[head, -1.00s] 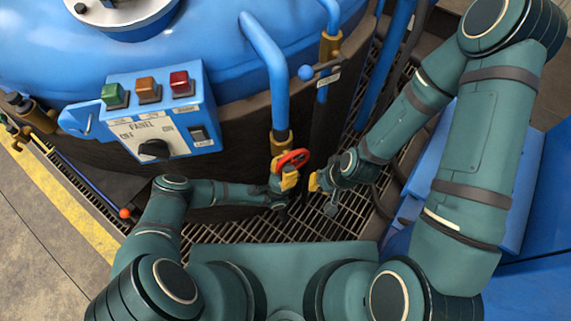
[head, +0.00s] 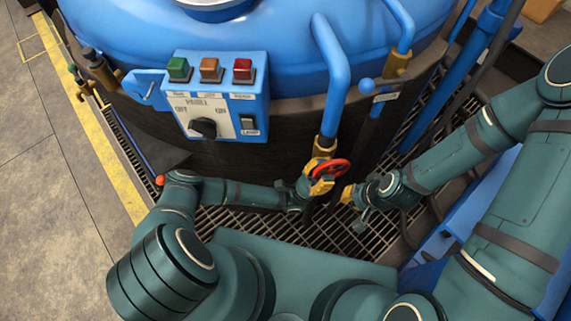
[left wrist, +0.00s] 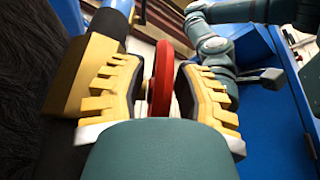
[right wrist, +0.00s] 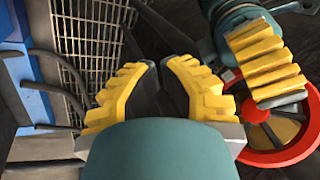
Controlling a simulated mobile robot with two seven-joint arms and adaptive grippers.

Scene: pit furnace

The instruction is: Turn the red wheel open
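The red wheel (head: 331,168) is on the brass valve under the blue pipe, in front of the furnace. My left gripper (head: 322,182) is at the wheel. In the left wrist view the red wheel (left wrist: 160,80) stands edge-on between the yellow fingers of my left gripper (left wrist: 158,90), with small gaps beside it, so the gripper looks open around the rim. My right gripper (head: 347,195) is just right of the wheel. In the right wrist view its fingers (right wrist: 160,85) are nearly together, empty, apart from the red wheel (right wrist: 300,145), which is partly hidden by a left finger.
A control panel (head: 216,97) with green, orange and red buttons and a black knob is on the blue furnace (head: 270,50). A second pipe with a blue-knobbed lever (head: 368,86) stands right of the valve. Floor grating (head: 270,228) lies below. A blue box is beside my right arm.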

